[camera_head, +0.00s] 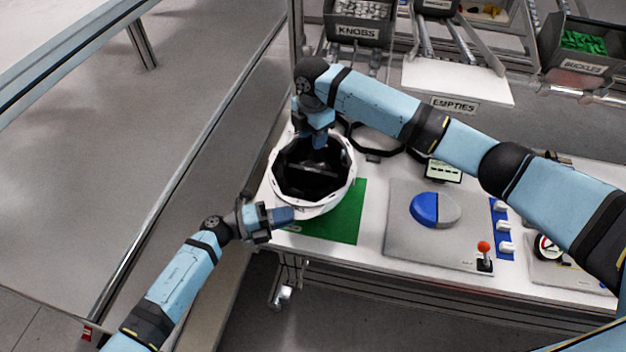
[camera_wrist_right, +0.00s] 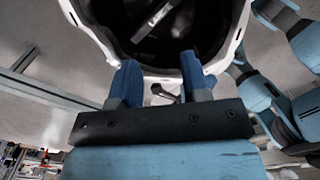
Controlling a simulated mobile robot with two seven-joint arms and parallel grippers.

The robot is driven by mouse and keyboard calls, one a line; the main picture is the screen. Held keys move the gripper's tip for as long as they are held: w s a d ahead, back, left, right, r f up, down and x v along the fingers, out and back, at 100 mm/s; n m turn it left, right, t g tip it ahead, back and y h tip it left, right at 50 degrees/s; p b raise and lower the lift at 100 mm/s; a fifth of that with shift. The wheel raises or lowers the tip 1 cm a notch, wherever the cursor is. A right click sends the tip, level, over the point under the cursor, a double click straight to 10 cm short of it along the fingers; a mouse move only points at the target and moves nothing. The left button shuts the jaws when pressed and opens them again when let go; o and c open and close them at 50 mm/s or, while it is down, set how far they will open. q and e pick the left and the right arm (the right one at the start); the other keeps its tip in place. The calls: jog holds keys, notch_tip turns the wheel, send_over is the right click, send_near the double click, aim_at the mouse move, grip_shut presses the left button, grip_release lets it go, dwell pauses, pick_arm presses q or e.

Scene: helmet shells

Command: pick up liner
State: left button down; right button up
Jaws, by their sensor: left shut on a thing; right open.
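A white helmet shell (camera_head: 346,185) sits open side up at the left end of the table, partly over a green mat. A black liner (camera_head: 305,170) shows inside it, with a grey strip across its bottom. In the right wrist view the liner (camera_wrist_right: 195,25) fills the shell at the top. My left gripper (camera_head: 290,214) is shut on the shell's near rim. My right gripper (camera_head: 318,138) is open at the far rim, pointing down. Its two blue fingers (camera_wrist_right: 158,80) are apart, with the shell's edge just beyond them. I cannot tell whether they touch the liner.
The green mat (camera_head: 345,215) lies under the shell. A black angular frame (camera_head: 375,155) is behind it. To the right are a grey plate (camera_head: 400,240) with a blue-and-grey disc (camera_head: 435,210) and a red-knobbed lever (camera_head: 484,250). Bins labelled KNOBS (camera_head: 358,32) and BUCKLES (camera_head: 582,68) stand behind.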

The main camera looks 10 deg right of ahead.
aim_at(313, 170)
jog(key=shift+o, duration=0.4)
jog(key=shift+a, duration=0.1)
notch_tip(313, 170, down, 15)
jog(key=m, duration=1.1)
jog(key=shift+r, duration=0.15)
grip_shut()
